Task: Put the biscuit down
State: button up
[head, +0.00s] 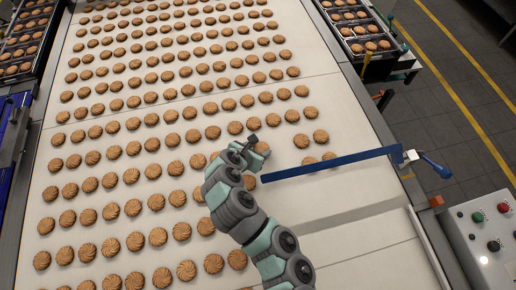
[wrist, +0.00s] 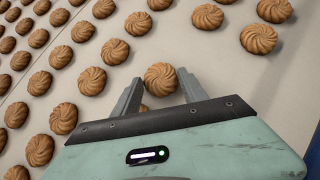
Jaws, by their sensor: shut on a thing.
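In the wrist view, a round, golden-brown swirl biscuit (wrist: 160,79) sits between the two grey fingers of my gripper (wrist: 158,84), and the gripper is shut on it. Part of another biscuit (wrist: 144,107) shows lower down between the fingers, mostly hidden by the gripper body. In the head view my gripper (head: 256,144) is over the pale conveyor belt (head: 345,185), among the right-hand ends of the biscuit rows. The held biscuit is hard to make out there. I cannot tell whether it touches the belt or hangs just above it.
Several rows of biscuits (head: 134,241) cover the belt's left and middle. A blue bar (head: 330,165) crosses the belt right of my gripper, with biscuits just behind it. The belt's lower right is bare. Filled trays (head: 360,30) stand at upper right. A control box (head: 490,235) is at lower right.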

jog(key=shift+f, duration=0.1)
jog(key=o, duration=0.5)
jog(key=shift+s+a+r, duration=0.25)
jog(key=shift+r, duration=0.3)
jog(key=p+v, duration=0.2)
jog(key=v, duration=0.8)
jog(key=shift+r+p, duration=0.1)
jog(key=shift+p, duration=0.25)
jog(key=shift+s+a+r+p, duration=0.15)
jog(key=shift+s+r+p, duration=0.05)
jog(key=shift+s+p, duration=0.2)
